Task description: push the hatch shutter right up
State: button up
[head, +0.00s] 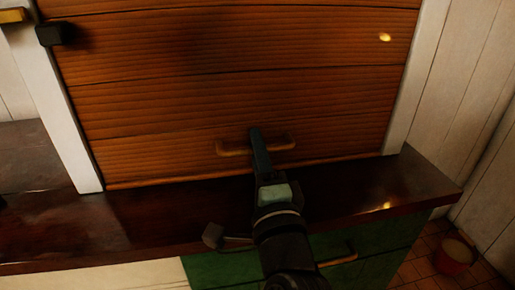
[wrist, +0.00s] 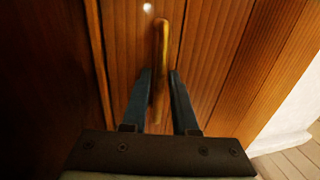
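The hatch shutter (head: 235,85) is a broad panel of orange-brown wooden slats, and it is down, its lower edge at or close to the dark counter. Its wooden bar handle (head: 285,144) is low on the shutter, near the middle. My gripper (head: 254,133) reaches the handle from the front. In the wrist view, the handle (wrist: 161,65) stands upright between the two fingers of my gripper (wrist: 160,74), one on each side. Slim gaps show beside the bar, so the fingers look open around it. Contact is hard to judge.
The dark glossy counter (head: 362,191) runs below the shutter. White frame posts (head: 414,75) flank it. A black block (head: 53,34) is at the left post. A green drawer front (head: 385,248) is below the counter. A red bucket (head: 455,256) stands on the tiled floor at right.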

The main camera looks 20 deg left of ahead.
grip_shut()
dwell(1.3)
